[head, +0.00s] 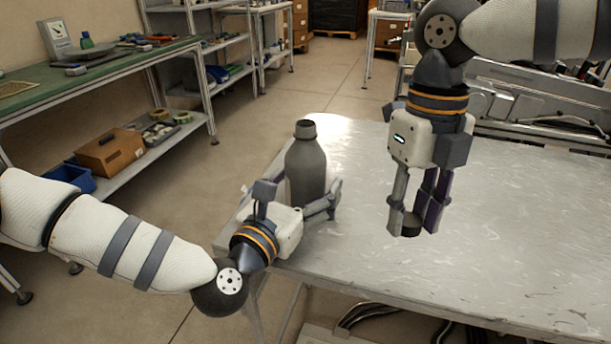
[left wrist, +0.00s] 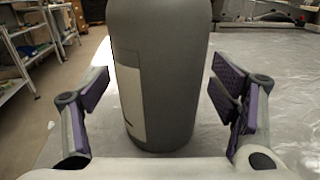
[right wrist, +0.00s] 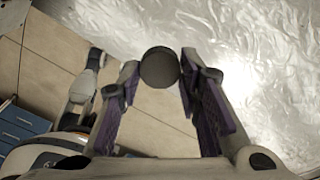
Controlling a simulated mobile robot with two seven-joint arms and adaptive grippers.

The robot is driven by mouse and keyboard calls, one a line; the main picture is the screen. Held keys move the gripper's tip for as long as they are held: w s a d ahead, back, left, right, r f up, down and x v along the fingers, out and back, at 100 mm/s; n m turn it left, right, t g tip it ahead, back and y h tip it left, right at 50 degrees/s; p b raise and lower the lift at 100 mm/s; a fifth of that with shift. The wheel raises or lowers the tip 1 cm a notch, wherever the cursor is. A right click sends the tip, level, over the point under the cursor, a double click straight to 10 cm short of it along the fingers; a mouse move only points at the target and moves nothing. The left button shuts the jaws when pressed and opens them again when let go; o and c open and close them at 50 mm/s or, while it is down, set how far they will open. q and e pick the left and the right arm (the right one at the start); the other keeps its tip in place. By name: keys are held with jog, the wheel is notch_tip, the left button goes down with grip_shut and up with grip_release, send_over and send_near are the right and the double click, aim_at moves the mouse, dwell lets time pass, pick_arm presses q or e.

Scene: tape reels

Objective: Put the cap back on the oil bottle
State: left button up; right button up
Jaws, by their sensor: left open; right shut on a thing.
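The grey oil bottle (head: 306,165) stands upright near the left end of the metal table, its neck uncovered. It also fills the middle of the left wrist view (left wrist: 155,75), with a pale label on its side. My left gripper (head: 296,192) is open, with its fingers on either side of the bottle's lower body and gaps showing beside it. My right gripper (head: 418,225) points down to the right of the bottle, shut on the dark round cap (head: 411,226). The cap shows between the fingertips in the right wrist view (right wrist: 159,67).
The metal table (head: 500,240) is clear to the right of the bottle. A green-topped workbench (head: 110,65) with a cardboard box (head: 110,150) on its lower shelf stands at the left. Machinery (head: 540,100) lies beyond the table at the right.

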aim_at(305, 167)
pick_arm(q)
jog(key=c, duration=1.6)
jog(key=shift+o, duration=0.2)
jog(key=shift+r, duration=0.15)
